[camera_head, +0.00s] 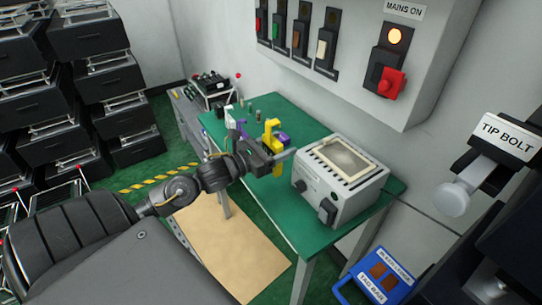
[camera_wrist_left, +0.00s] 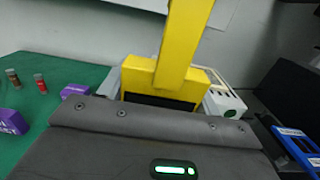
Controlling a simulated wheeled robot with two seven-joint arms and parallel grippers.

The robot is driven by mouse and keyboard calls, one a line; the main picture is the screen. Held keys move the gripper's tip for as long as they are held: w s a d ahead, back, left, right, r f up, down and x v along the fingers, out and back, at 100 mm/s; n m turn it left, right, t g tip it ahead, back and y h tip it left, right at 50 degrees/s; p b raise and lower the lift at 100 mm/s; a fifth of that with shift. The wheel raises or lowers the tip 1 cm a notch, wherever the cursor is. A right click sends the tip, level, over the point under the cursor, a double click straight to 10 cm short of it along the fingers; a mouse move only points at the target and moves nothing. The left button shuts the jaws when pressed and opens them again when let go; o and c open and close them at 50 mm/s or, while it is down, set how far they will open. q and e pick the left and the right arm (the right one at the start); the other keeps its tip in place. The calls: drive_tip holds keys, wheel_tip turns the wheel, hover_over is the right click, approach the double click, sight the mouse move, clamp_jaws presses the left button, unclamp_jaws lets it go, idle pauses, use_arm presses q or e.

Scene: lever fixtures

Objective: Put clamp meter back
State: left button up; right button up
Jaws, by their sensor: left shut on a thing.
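The yellow clamp meter (camera_head: 271,132) is in the jaws of my left gripper (camera_head: 273,153), at the near edge of the green bench. Yellow shows above and below the jaws. In the left wrist view the clamp meter (camera_wrist_left: 172,75) stands up between the fingers, with a narrow yellow upper part and a wider block with a dark band below. The gripper's grey body hides its lower end. I cannot tell whether it touches the bench. My right gripper is out of view.
A grey box with a pale top (camera_head: 340,175) stands on the green bench (camera_head: 300,232), right of the gripper. Purple items (camera_wrist_left: 75,90) and small cylinders (camera_wrist_left: 40,84) are on the bench. A switch panel (camera_head: 345,65) hangs above; a blue tray (camera_head: 345,270) is lower right.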

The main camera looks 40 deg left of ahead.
use_arm(q)
drive_tip(key=w+a+f+b, duration=0.6)
drive_tip(key=w+a+f, duration=0.2)
drive_tip(key=w, duration=0.1)
drive_tip(key=shift+a+f, duration=0.25)
drive_tip(key=shift+f, duration=0.05)
drive_tip(key=shift+w+a+f+b, duration=0.15)
drive_tip(key=shift+f+b, duration=0.45)
drive_tip(key=shift+f, duration=0.4)
drive_tip(key=shift+w+a+f+b, duration=0.15)
drive_tip(key=shift+f+b, duration=0.4)
drive_tip(key=shift+f, duration=0.45)
